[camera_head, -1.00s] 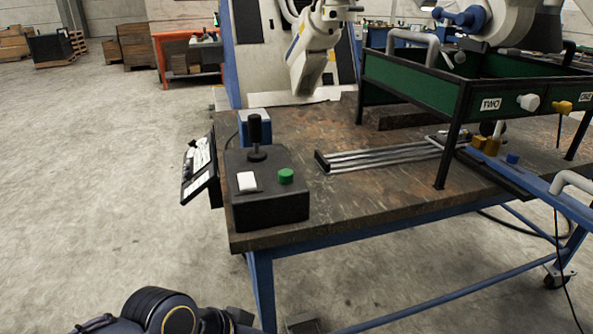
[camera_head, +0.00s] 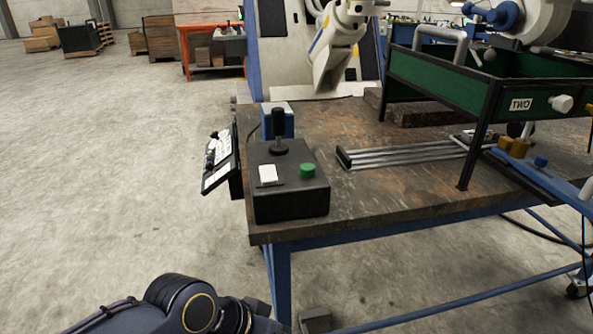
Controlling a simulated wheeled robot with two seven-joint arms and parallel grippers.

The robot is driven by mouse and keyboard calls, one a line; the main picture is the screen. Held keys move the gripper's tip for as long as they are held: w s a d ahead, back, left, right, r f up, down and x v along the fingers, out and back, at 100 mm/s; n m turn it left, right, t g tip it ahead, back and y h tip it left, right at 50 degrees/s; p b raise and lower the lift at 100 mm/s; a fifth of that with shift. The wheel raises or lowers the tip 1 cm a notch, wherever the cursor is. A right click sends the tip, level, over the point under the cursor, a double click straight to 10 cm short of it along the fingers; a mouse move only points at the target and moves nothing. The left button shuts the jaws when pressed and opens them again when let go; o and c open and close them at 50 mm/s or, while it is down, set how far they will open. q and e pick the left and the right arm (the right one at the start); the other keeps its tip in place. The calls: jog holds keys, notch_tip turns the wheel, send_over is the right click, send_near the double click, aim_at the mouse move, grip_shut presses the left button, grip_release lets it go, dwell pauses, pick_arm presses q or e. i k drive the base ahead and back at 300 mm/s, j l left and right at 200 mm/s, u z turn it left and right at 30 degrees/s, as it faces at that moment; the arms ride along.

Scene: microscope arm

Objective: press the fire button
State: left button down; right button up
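A black control box (camera_head: 291,206) stands at the near left corner of the workbench. On its top are a green button (camera_head: 307,171), a white switch or plate (camera_head: 268,174) and a black joystick (camera_head: 279,132). I cannot read any label that tells which one is the fire button. One of my arms shows at the bottom, below and left of the box, apart from it. Neither gripper is in view.
The workbench (camera_head: 400,205) has bare room right of the box. Metal rods (camera_head: 410,157) lie there, beside a green rack (camera_head: 440,80). A tilted panel (camera_head: 221,162) hangs off the bench's left edge, and a blue box (camera_head: 276,121) stands behind the joystick.

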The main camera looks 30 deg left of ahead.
aim_at(306, 169)
jog(key=u, duration=1.35)
